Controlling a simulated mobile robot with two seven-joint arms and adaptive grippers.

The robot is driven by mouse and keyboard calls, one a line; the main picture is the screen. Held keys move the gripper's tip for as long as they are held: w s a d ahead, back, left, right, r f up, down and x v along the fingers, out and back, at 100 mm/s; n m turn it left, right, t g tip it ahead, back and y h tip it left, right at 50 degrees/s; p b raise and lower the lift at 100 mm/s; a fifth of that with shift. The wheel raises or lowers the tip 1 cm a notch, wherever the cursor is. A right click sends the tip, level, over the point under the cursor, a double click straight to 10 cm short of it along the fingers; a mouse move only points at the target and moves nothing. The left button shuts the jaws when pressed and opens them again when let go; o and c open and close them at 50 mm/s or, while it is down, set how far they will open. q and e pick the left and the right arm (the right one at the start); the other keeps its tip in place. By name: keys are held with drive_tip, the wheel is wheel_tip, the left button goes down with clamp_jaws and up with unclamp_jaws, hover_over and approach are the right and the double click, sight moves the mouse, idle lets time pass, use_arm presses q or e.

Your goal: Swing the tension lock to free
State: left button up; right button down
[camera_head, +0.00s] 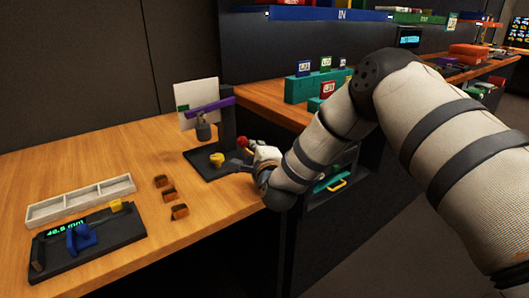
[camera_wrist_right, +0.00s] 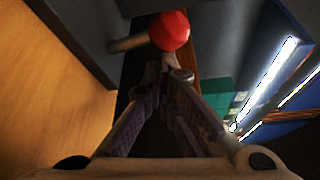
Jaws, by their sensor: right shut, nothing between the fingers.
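A red ball knob (camera_head: 242,142) sits on the side of a dark stand (camera_head: 228,125) on the wooden bench; it looks like the tension lock's handle. In the right wrist view the red knob (camera_wrist_right: 170,31) is on a short brownish rod that runs left to a grey block. My right gripper (camera_head: 250,154) is at the stand, close beside the knob. Its fingers (camera_wrist_right: 172,70) are shut and empty, with the tips just below the knob in the wrist view; whether they touch it I cannot tell. My left gripper is not in view.
The stand carries a purple arm (camera_head: 210,105), a hanging grey weight (camera_head: 203,131) and a yellow knob (camera_head: 217,159). Several small brown blocks, a pale tray (camera_head: 80,201) and a dark gauge (camera_head: 60,262) lie to the left.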

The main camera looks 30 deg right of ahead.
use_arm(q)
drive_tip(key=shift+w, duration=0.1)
use_arm(e)
drive_tip(key=shift+a+r+n+t, duration=0.1)
drive_tip(key=shift+a+n+t, duration=0.25)
drive_tip(key=shift+n, duration=0.35)
drive_tip(key=shift+a+r+n+t, duration=0.1)
drive_tip(key=shift+a+n+t, duration=0.2)
drive_tip(key=shift+n, duration=0.4)
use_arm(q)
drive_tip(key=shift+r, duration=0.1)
use_arm(e)
drive_tip(key=shift+s, duration=0.1)
